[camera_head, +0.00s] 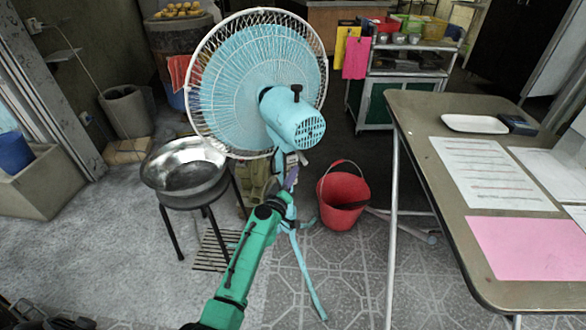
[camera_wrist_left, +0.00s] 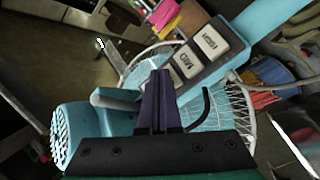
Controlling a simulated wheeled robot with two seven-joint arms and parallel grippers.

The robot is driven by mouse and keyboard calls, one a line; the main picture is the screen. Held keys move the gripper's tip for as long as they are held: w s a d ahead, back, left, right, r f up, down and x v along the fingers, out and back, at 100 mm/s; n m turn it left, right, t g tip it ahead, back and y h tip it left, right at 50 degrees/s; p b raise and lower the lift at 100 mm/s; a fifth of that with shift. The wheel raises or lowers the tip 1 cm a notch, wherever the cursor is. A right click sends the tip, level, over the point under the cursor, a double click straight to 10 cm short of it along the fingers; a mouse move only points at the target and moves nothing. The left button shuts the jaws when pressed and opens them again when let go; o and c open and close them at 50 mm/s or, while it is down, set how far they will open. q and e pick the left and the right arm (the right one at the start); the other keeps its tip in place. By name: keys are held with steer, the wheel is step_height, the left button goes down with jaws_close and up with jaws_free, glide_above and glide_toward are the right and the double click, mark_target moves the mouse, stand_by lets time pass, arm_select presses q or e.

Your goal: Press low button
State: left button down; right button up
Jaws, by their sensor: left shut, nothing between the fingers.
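A pale blue standing fan (camera_head: 300,125) with a round white wire guard stands in the middle of the head view. In the left wrist view its control panel (camera_wrist_left: 232,58) carries light buttons: the HIGH button (camera_wrist_left: 211,41) and the MID button (camera_wrist_left: 187,62). The low button is not visible; my fingers cover the panel's near end beyond MID. My left gripper (camera_wrist_left: 160,73) is shut and empty, its dark fingertips over or beside that end. I cannot tell whether they touch. In the head view the left gripper (camera_head: 292,172) is at the fan's neck, below the motor. My right gripper is not in view.
A table (camera_head: 430,165) with papers and a white tray (camera_head: 474,124) stands on the right. A red bucket (camera_head: 343,195) is on the floor right of the fan. A metal bowl (camera_head: 185,170) on a stand is to its left. A cart (camera_head: 400,85) stands behind.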

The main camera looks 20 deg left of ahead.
arm_select(q)
steer(key=shift+d, duration=0.1)
steer(key=shift+s+d, duration=0.55)
steer(key=shift+s, duration=0.1)
steer(key=s+d, duration=0.1)
steer(key=s+d+p, duration=0.1)
steer(key=s+d, duration=0.1)
steer(key=shift+s+d, duration=0.2)
steer(key=shift+s, duration=0.1)
stand_by(0.3)
